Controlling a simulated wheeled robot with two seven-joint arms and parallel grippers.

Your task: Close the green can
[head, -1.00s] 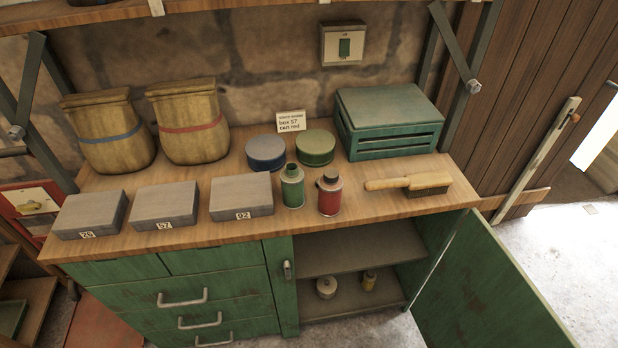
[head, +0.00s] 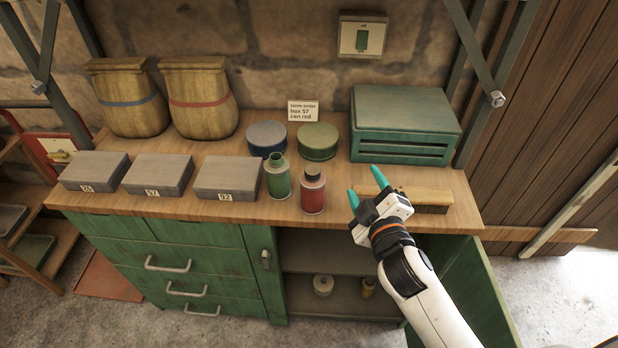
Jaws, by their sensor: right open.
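The green can (head: 278,180) stands upright on the wooden worktop, left of the red can (head: 313,190). Its green neck shows no dark cap like the one on the red can; its opening is too small to read clearly. My right gripper (head: 365,187) is over the front of the worktop, right of the red can and apart from both cans. Its teal fingers are spread and nothing is between them. It partly covers the wooden brush (head: 415,195). My left gripper is out of view.
A blue round tin (head: 267,138) and a green round tin (head: 318,141) stand behind the cans. Grey box 92 (head: 226,178) is close on the left. A green crate (head: 404,125) stands behind the brush. The cabinet door (head: 475,290) stands open below.

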